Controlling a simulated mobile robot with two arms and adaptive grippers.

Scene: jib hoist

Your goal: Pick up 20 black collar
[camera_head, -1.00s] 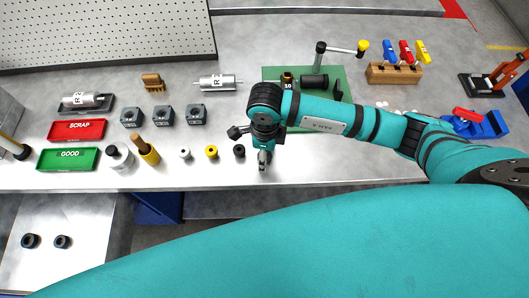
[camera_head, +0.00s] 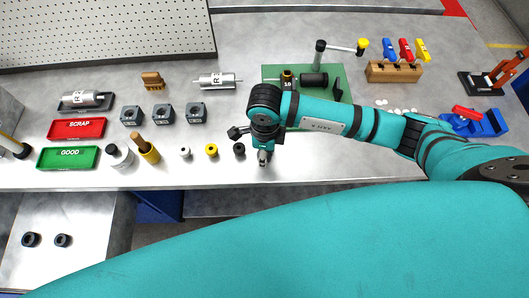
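A small black collar (camera_head: 239,150) stands near the front edge of the bench, at the right end of a row with a yellow collar (camera_head: 211,150) and a white collar (camera_head: 185,152). No number is readable on the black one. My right gripper (camera_head: 263,158) points down just to the right of the black collar, apart from it in the picture. Its fingers are too small to tell whether they are open. My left gripper is not in view; a large teal arm link of mine covers the bottom.
Two dark rings (camera_head: 62,240) lie on a lower surface at left. A red SCRAP tray (camera_head: 77,128), a green GOOD tray (camera_head: 68,158), a bottle (camera_head: 119,157) and several grey blocks (camera_head: 164,115) stand left. A green mat (camera_head: 335,75) with a crank fixture lies behind my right arm.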

